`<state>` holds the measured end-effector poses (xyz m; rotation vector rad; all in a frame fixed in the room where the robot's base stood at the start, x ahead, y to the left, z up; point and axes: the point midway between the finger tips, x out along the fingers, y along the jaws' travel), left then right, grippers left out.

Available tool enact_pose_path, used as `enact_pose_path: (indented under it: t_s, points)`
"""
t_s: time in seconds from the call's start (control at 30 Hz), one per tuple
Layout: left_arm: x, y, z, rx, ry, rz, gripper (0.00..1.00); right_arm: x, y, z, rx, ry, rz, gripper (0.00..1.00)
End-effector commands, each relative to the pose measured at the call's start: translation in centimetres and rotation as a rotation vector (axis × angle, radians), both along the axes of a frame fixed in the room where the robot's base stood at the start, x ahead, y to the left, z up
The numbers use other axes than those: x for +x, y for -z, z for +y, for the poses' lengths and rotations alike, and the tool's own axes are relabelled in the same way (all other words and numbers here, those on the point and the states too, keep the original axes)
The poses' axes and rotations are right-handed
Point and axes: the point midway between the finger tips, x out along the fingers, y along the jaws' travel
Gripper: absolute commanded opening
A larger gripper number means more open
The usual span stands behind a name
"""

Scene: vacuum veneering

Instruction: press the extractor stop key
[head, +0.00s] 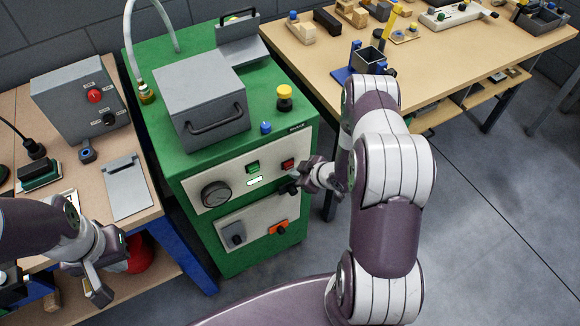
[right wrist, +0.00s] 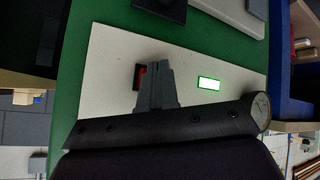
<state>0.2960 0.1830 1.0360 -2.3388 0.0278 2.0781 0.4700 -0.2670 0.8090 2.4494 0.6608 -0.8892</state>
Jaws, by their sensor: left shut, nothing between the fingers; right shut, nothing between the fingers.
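A red key (head: 288,164) sits on the upper pale panel of the green cabinet, right of a green key (head: 252,167). I take the red key for the stop key, but its label is not readable. My right gripper (head: 292,187) is shut and empty, in front of the panel just below the red key. In the right wrist view, the shut fingertips (right wrist: 157,68) overlap the red key (right wrist: 140,76) and hide part of it; whether they touch it, I cannot tell. My left gripper (head: 101,290) is shut and empty, low at the left, away from the cabinet.
The upper panel (head: 228,177) also holds a round gauge (head: 214,194) and a lit indicator (head: 254,182). A lower panel has an orange switch (head: 278,228). A grey box (head: 78,97) with a red button stands on the left bench. A wooden workbench (head: 455,58) is at right.

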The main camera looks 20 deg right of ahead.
Motion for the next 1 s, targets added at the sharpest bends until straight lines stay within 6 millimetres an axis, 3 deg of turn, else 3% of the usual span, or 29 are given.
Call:
enact_pose_path:
  t_s: [1.0]
  points:
    - [0.0, 0.23, 0.0, 0.0, 0.0, 0.0, 0.0, 0.81, 0.05, 0.05, 0.0, 0.0, 0.001, 0.0]
